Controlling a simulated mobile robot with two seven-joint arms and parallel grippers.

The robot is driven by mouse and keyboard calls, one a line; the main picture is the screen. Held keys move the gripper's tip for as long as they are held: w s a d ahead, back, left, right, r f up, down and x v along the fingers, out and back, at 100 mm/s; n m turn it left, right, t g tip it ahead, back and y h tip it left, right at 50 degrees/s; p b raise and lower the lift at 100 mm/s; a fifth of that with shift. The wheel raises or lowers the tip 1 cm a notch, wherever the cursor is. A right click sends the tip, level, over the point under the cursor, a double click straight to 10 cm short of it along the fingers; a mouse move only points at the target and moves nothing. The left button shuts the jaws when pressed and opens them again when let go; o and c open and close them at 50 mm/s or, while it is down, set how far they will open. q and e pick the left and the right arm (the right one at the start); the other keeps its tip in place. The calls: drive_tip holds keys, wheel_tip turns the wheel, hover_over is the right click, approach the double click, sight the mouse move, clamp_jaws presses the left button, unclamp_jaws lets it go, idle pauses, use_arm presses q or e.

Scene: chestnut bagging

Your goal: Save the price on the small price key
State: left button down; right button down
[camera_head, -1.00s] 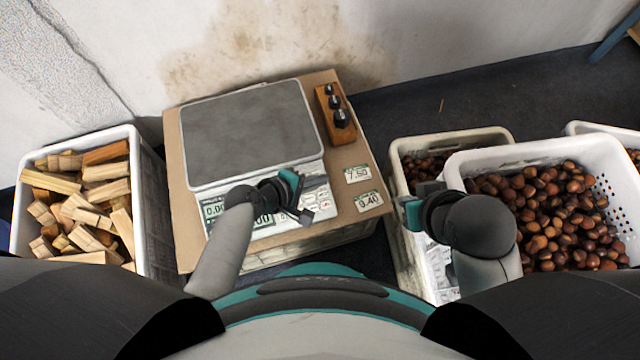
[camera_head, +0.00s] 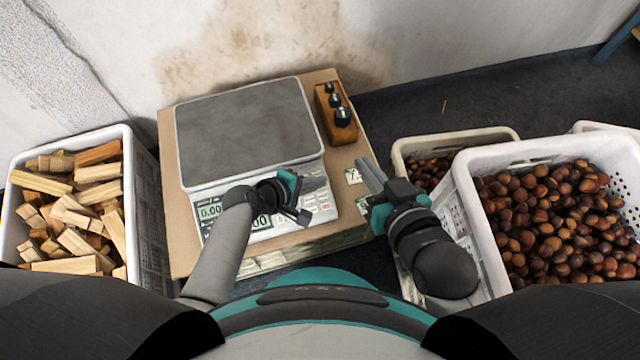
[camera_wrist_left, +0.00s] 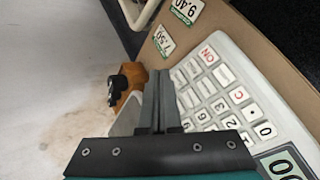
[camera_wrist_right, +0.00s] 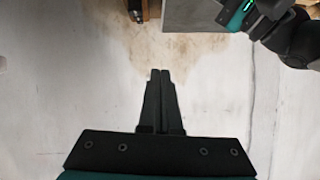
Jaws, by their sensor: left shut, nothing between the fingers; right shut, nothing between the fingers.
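The scale (camera_head: 248,132) has a grey plate and a front panel with a display and white keys. In the left wrist view its keypad (camera_wrist_left: 222,92) shows number keys, a C key and a red ON key; I cannot tell which small key is the price key. My left gripper (camera_head: 318,184) is shut and empty above the keypad's right part, and hides some of the keys. In the left wrist view the shut fingers (camera_wrist_left: 160,80) lie beside the keypad. My right gripper (camera_head: 366,168) is shut and empty over the board's right edge, covering part of the price cards.
Price cards reading 9.40 (camera_wrist_left: 187,10) and 7.50 (camera_wrist_left: 164,40) lie on the cardboard (camera_head: 345,205). A wooden block with weights (camera_head: 335,112) stands right of the plate. A wood crate (camera_head: 136,140) is at left; chestnut crates (camera_head: 462,180) are at right.

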use_arm(q)
drive_tip(key=shift+w+f+b, duration=0.15)
drive_tip(key=shift+f+b, duration=0.2)
drive_tip(key=shift+f, duration=0.4)
use_arm(e)
drive_tip(key=shift+s+a+r+t+y, duration=0.1)
drive_tip(key=shift+a+r+t+y, duration=0.25)
drive_tip(key=shift+a+t, duration=0.2)
drive_tip(key=shift+a+r+t+y, duration=0.35)
drive_tip(key=shift+a+t, duration=0.1)
drive_tip(key=shift+t, duration=0.2)
idle(0.3)
use_arm(q)
drive_tip(key=shift+w+f+b, duration=0.1)
drive_tip(key=shift+f+b, duration=0.05)
drive_tip(key=shift+b, duration=0.15)
use_arm(e)
drive_tip(key=shift+f, duration=0.2)
use_arm(q)
drive_tip(key=shift+w+a+f, duration=0.1)
drive_tip(key=shift+f, duration=0.2)
use_arm(e)
drive_tip(key=shift+f, duration=0.15)
